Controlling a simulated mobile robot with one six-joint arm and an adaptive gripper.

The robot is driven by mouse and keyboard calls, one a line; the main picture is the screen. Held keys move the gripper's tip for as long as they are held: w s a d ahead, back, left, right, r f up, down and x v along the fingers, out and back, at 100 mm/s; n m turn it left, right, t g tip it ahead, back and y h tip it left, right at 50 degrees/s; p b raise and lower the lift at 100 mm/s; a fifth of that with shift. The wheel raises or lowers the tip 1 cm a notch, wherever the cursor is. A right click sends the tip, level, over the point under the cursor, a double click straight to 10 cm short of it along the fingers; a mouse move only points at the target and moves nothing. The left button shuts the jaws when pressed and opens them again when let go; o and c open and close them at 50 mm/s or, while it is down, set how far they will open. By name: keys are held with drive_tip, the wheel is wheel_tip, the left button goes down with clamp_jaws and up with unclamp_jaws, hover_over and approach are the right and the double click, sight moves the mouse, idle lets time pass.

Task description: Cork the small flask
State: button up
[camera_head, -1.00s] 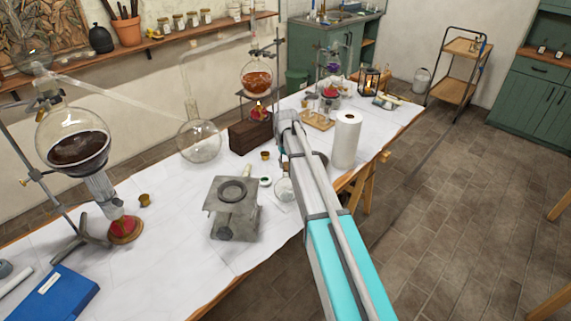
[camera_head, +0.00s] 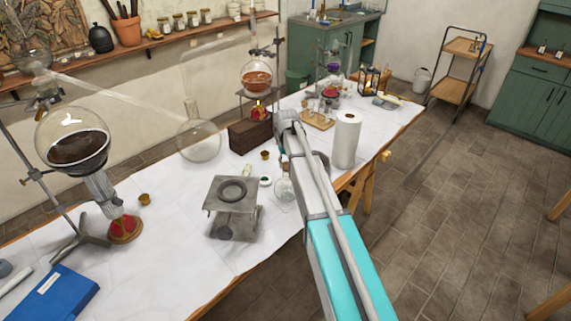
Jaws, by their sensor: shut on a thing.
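A small clear round flask (camera_head: 284,189) stands near the table's front edge, just left of my arm. My arm covers part of the area around its neck, so I cannot tell what is at its mouth. One small brown cork-like piece (camera_head: 265,155) is on the table behind the flask, and another (camera_head: 145,200) is farther left. My arm reaches in from the lower right over the table. Its far end is beside the wooden box, and the gripper's fingers are hidden behind the arm, with nothing held visible.
A paper roll (camera_head: 346,140) stands right of my arm. A wooden box (camera_head: 250,132) and large glassware (camera_head: 200,141) are behind.

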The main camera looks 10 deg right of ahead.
sight(287, 164)
idle(0.3)
drive_tip(key=o, duration=1.1)
drive_tip(key=shift+o, duration=0.3)
drive_tip(key=shift+o, duration=0.8)
drive_tip(key=shift+w+r, duration=0.1)
drive_tip(key=shift+r+p, duration=3.4)
drive_tip(key=shift+p, duration=0.1)
drive_tip(key=s+m, duration=0.1)
drive_tip(key=s, duration=2.8)
drive_tip(key=shift+s+a, duration=0.2)
drive_tip(key=shift+a, duration=0.05)
